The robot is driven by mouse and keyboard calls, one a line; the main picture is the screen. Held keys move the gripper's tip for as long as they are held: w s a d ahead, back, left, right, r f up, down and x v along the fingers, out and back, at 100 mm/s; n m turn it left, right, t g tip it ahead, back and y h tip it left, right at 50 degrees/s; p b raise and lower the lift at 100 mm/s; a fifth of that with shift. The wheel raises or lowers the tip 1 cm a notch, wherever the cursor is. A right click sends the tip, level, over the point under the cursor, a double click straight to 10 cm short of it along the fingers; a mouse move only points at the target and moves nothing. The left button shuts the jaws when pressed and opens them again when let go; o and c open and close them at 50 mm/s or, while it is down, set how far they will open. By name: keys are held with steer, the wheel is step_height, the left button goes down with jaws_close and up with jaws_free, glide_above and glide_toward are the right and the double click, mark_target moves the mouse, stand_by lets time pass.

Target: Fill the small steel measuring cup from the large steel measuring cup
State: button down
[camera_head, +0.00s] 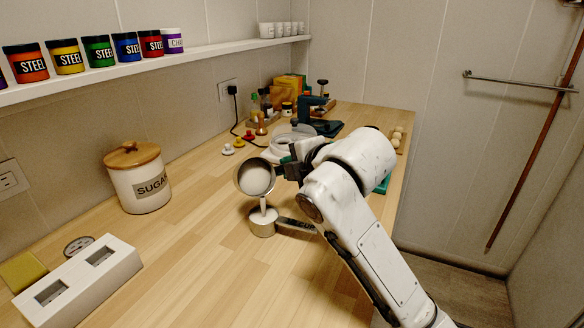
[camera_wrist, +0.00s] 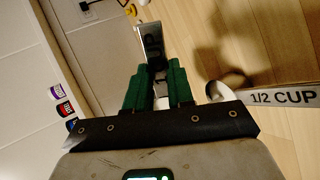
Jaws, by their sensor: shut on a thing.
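The large steel measuring cup (camera_head: 254,178) is tilted in the air over the counter, its mouth turned toward the camera in the head view. White contents show inside it, and a white stream falls from its lower lip. The small steel measuring cup (camera_head: 263,224) stands upright on the counter below, with white stuff in it. Its handle, marked 1/2 CUP in the wrist view (camera_wrist: 284,98), points right. My gripper (camera_head: 288,165) is shut on the large cup's handle; its green fingers (camera_wrist: 158,84) clamp the handle in the wrist view.
A sugar canister (camera_head: 138,178) with a wooden lid and a white block (camera_head: 82,283) with two recesses stand at left. Several small coloured pegs and a clear round container (camera_head: 292,138) lie behind. A shelf (camera_head: 200,50) holds labelled cans. The counter's front middle is clear.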

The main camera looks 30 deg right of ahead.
steer(key=shift+r, duration=0.15)
steer(key=p, duration=0.2)
steer(key=g+p, duration=0.1)
steer(key=p, duration=0.1)
steer(key=shift+w+r, duration=0.2)
steer(key=shift+r, duration=0.1)
steer(key=p, duration=0.2)
steer(key=g+p, duration=0.1)
steer(key=shift+w+r+p, duration=0.1)
steer(key=shift+w+p, duration=0.15)
steer(key=shift+p, duration=0.15)
steer(key=g+p, duration=0.1)
steer(key=p, duration=0.2)
steer(key=w+g+p, duration=0.1)
steer(key=g+p, duration=0.1)
steer(key=p, duration=0.2)
steer(key=shift+r, duration=0.2)
steer(key=shift+p, duration=0.35)
steer(key=shift+f+g, duration=0.2)
steer(key=shift+g, duration=0.1)
steer(key=shift+r+p, duration=0.1)
steer(key=shift+p, duration=0.4)
steer(key=shift+w+g+p, duration=0.2)
steer(key=shift+g+p, duration=0.5)
steer(key=shift+p, duration=0.6)
